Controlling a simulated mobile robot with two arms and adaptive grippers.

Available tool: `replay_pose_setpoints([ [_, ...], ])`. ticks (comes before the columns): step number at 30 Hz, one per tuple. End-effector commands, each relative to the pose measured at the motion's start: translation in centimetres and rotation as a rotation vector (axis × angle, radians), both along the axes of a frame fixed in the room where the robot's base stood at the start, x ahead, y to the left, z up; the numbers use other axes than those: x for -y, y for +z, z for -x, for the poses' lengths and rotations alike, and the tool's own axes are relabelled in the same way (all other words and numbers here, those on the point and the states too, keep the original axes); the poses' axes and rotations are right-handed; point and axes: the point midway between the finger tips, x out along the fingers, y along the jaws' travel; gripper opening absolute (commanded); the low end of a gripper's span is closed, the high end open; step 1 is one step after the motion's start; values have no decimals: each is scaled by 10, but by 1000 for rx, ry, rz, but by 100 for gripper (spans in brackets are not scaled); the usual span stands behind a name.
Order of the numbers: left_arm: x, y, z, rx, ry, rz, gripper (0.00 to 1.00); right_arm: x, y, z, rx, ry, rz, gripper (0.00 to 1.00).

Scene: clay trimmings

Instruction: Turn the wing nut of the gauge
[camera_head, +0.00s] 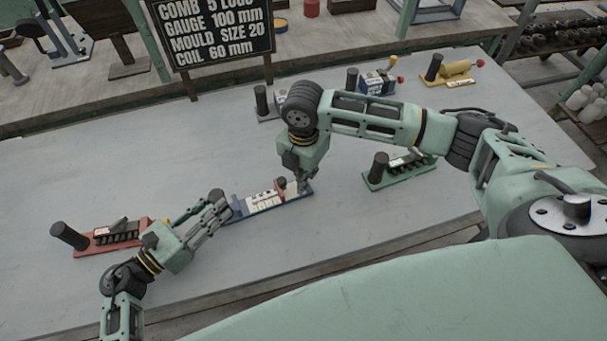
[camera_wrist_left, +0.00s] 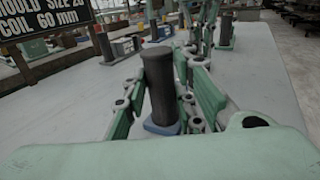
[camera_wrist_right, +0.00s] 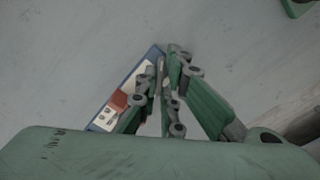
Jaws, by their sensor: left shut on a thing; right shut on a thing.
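The gauge is a blue base (camera_head: 240,218) with a white scale (camera_head: 262,204) and a red slider (camera_head: 282,186); its blue base also shows in the right wrist view (camera_wrist_right: 155,50). My left gripper (camera_head: 222,206) is shut around the dark upright handle (camera_wrist_left: 160,80) at the gauge's left end. My right gripper (camera_head: 303,187) points down at the gauge's right end, beside the red slider. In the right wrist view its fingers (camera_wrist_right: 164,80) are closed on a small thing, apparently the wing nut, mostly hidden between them.
A red tool (camera_head: 100,238) lies left on the table and a green one (camera_head: 398,170) right. A yellow tool (camera_head: 452,76) and a blue-and-white one (camera_head: 378,80) stand farther back. A black sign (camera_head: 215,30) stands at the back. The grey table is clear in front.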

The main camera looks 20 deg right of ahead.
Motion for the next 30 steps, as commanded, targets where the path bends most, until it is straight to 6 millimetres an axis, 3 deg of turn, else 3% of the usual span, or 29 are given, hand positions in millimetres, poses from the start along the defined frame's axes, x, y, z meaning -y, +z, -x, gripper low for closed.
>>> replay_pose_setpoints([
  [11,0,0,0,0,1,-1,0,0,0,0,1,-125,0,0],
  [30,0,0,0,0,1,-1,0,0,0,1,1,-707,-1,0],
])
